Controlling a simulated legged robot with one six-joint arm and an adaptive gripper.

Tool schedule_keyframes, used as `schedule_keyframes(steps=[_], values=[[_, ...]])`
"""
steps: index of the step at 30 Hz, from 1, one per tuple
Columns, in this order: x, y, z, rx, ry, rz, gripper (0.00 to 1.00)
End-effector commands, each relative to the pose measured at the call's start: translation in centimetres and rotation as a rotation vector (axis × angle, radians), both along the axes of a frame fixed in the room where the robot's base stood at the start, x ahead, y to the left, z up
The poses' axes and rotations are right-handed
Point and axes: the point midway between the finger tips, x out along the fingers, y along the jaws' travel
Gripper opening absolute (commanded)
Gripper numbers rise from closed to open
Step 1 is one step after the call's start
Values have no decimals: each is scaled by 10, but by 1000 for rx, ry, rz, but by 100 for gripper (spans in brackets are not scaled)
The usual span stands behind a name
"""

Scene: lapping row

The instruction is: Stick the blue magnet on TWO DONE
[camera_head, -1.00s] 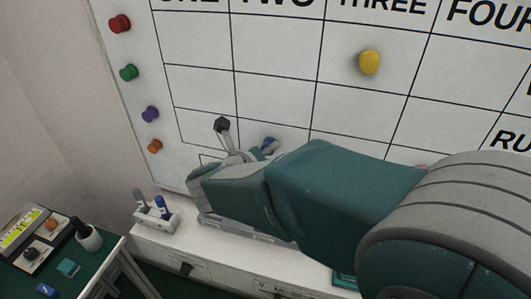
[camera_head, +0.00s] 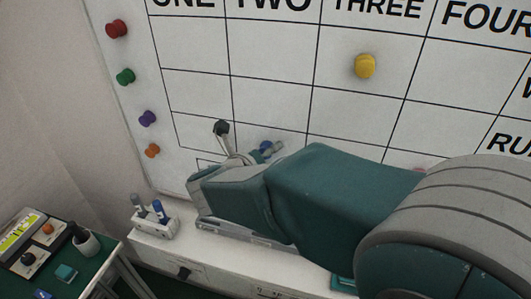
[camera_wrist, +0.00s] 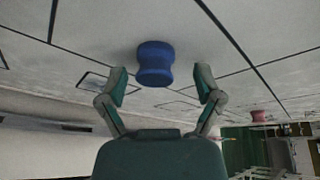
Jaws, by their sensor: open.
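The blue magnet (camera_head: 265,147) is on the whiteboard (camera_head: 262,98), low in the TWO column, partly hidden by my gripper in the head view. In the wrist view the blue magnet (camera_wrist: 155,64) sits against the board, just beyond and between my fingertips, with clear gaps on both sides. My gripper (camera_wrist: 162,82) is open and empty; it also shows in the head view (camera_head: 248,139), close to the board.
A yellow magnet (camera_head: 365,66) is under THREE. Red (camera_head: 117,29), green (camera_head: 125,76), purple (camera_head: 147,118) and orange (camera_head: 152,150) magnets line the board's left edge. A marker holder (camera_head: 155,222) stands on the white ledge below. A green-topped table (camera_head: 95,275) is at lower left.

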Motion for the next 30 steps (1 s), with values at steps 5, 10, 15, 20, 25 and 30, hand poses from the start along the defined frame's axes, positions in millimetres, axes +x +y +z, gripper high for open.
schedule_keyframes(steps=[5, 10, 15, 20, 25, 30], values=[[-1, 2, 0, 0, 0, 2, 85], [-16, 13, 6, 1, -1, 5, 85], [-43, 31, 17, 2, -1, 7, 85], [-68, 46, 25, 2, 0, 6, 85], [-87, 59, 32, 0, 0, 4, 85], [-95, 62, 35, 0, 1, 1, 85]])
